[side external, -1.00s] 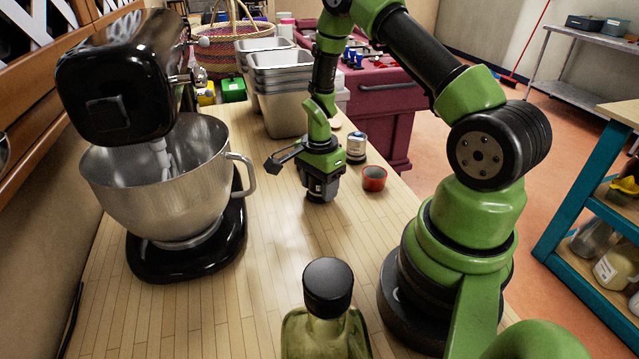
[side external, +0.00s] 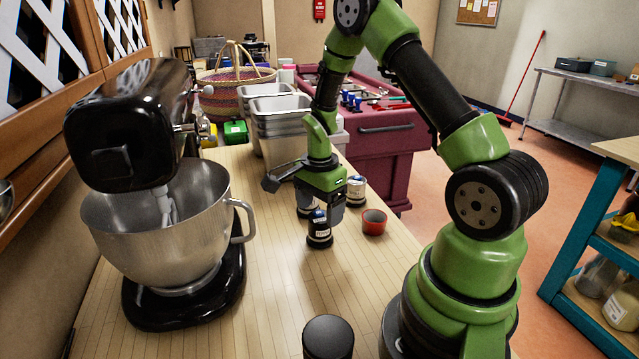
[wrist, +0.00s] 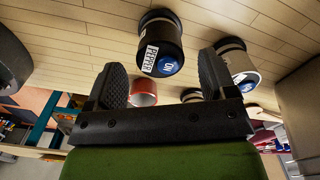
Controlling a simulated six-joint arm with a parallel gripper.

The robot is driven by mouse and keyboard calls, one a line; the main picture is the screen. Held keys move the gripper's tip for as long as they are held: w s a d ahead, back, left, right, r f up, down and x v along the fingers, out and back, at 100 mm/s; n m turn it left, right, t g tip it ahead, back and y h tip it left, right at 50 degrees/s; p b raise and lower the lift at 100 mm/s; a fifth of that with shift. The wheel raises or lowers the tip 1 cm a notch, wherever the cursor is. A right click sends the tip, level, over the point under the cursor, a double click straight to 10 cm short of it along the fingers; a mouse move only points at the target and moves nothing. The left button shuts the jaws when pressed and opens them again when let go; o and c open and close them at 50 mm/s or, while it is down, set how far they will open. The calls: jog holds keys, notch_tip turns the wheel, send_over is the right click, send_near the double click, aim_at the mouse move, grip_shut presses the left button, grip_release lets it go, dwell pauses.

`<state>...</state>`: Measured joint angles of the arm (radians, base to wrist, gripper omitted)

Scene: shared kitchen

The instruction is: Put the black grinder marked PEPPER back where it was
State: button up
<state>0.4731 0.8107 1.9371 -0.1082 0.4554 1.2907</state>
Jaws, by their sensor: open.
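The black grinder (side external: 319,232) stands upright on the wooden counter, just below my gripper (side external: 322,205). In the wrist view the black grinder (wrist: 160,40) shows a blue-marked end and a white label that seems to read PEPPER. It lies beyond and between the two spread fingertips, apart from both. My gripper (wrist: 162,72) is open and empty. A pale-bodied container with a dark band (side external: 356,191) stands to the right of the gripper.
A small red cup (side external: 374,223) stands right of the black grinder. A stand mixer with a steel bowl (side external: 160,225) fills the left. Steel pans (side external: 280,125) stand at the back. A black-capped bottle (side external: 328,338) is in the foreground. The counter in front of the grinder is clear.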

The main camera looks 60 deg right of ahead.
aim_at(319, 215)
notch_tip(319, 215, up, 7)
jog(key=shift+f, duration=0.2)
jog(key=s+a+r+n+t+y, duration=0.1)
jog(key=s+a+r+n+t, duration=0.2)
jog(key=s+a+r+n, duration=0.3)
jog(key=s+a+r+n+t+y, duration=0.1)
jog(key=s+a+r+n+t, duration=0.3)
jog(key=a+r+n, duration=0.6)
jog(key=s+r+n, duration=0.1)
jog(key=s+r, duration=0.1)
jog(key=shift+s+a+n, duration=0.3)
jog(key=shift+s, duration=0.1)
